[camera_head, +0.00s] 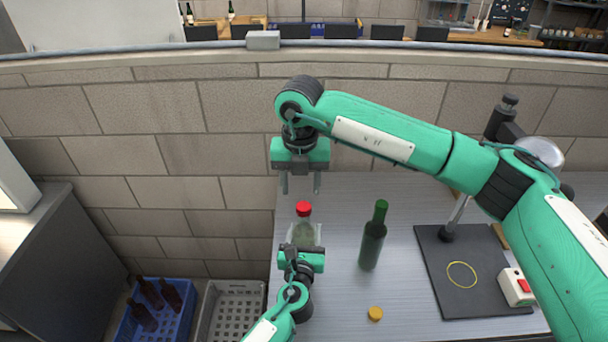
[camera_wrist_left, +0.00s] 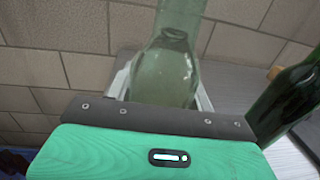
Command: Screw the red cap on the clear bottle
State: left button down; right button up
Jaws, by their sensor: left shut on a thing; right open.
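The clear bottle (camera_head: 303,231) stands upright near the left edge of the table. The red cap (camera_head: 303,208) sits on top of its neck; I cannot tell how tightly it is screwed. My left gripper (camera_head: 304,240) is shut around the bottle's body from the near side. In the left wrist view the clear bottle (camera_wrist_left: 168,70) stands between the fingers; the cap is not in that view. My right gripper (camera_head: 300,186) is open and empty, pointing down just above the red cap, its fingers apart from it.
A dark green bottle (camera_head: 372,240) stands to the right; it also shows in the left wrist view (camera_wrist_left: 288,100). A yellow cap (camera_head: 375,313) lies nearer. A black stand base (camera_head: 465,295) and a red-switch box (camera_head: 516,288) are right. Crates (camera_head: 182,318) stand below, left.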

aim_at(304, 206)
jog(key=n, duration=0.3)
jog(key=shift+r, duration=0.15)
jog(key=n, duration=0.5)
jog(key=shift+r, duration=0.15)
jog(key=n, duration=0.6)
jog(key=shift+d+r, duration=0.1)
jog(key=shift+r, duration=0.15)
jog(key=n, duration=0.6)
jog(key=shift+d+r, duration=0.1)
jog(key=shift+r, duration=0.1)
jog(key=n, duration=0.7)
jog(key=shift+d+r, duration=0.15)
jog(key=shift+r, duration=0.05)
jog(key=shift+f, duration=4)
